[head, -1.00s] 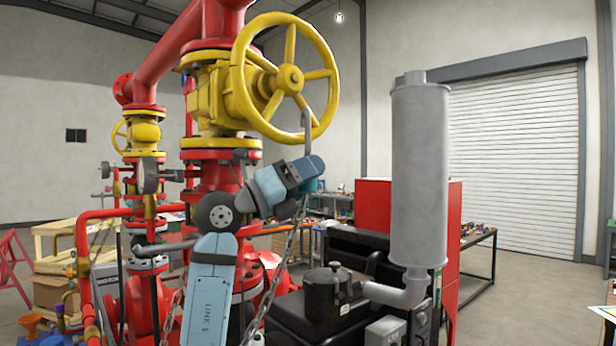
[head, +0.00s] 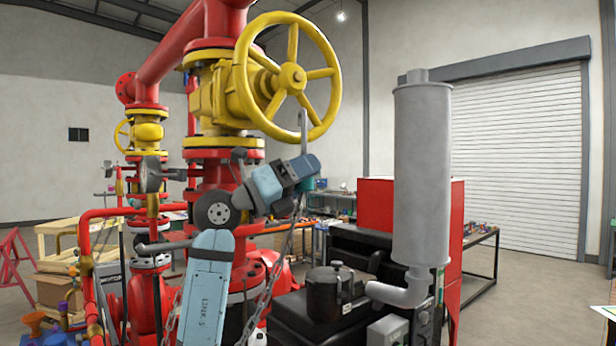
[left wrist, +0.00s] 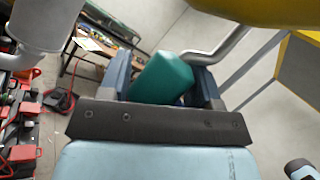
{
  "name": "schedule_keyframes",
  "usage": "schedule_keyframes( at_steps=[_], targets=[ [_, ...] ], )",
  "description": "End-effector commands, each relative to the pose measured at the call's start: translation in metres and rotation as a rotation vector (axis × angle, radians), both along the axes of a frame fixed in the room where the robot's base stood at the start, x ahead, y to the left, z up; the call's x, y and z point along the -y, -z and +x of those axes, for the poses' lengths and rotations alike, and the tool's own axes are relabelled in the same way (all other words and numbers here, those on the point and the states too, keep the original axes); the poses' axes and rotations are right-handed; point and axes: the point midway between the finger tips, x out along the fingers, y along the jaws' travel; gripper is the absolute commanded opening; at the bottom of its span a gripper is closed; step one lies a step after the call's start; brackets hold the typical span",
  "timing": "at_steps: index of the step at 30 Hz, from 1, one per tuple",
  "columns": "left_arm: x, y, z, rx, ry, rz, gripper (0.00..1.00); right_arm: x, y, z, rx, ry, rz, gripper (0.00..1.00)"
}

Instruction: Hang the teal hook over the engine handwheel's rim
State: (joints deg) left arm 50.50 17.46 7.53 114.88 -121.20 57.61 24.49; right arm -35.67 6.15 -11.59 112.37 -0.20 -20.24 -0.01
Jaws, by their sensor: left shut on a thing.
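The large yellow handwheel (head: 334,93) stands upright on the yellow valve in the head view. Its rim also crosses the top of the left wrist view (left wrist: 255,10). My left gripper (head: 306,173) is shut on the teal grip (head: 309,185) of the hook, below the wheel's lower right rim. The hook's grey shank (head: 303,128) rises from the gripper and overlaps the wheel's lower rim in the picture. I cannot tell whether it touches the rim. The left wrist view shows the teal grip (left wrist: 163,80) between the fingers. My right gripper is not in view.
A tall grey exhaust cylinder (head: 421,170) stands to the right, beside a red cabinet (head: 376,205) and a black engine (head: 335,290). Red pipework (head: 165,60) stands behind and left. Chains (head: 262,300) hang near my left arm.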

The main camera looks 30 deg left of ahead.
Motion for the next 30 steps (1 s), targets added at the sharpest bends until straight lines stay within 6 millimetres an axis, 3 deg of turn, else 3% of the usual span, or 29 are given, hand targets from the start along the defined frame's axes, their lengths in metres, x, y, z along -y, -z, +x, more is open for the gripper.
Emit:
schedule_keyframes(
  at_steps=[18,30],
  targets=[
    [-0.021,0.000,0.007,0.000,-0.001,0.001,0.11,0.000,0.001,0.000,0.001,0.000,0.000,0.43],
    [-0.023,0.000,0.008,0.000,-0.001,-0.001,0.11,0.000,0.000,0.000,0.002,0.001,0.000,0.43]
  ],
)
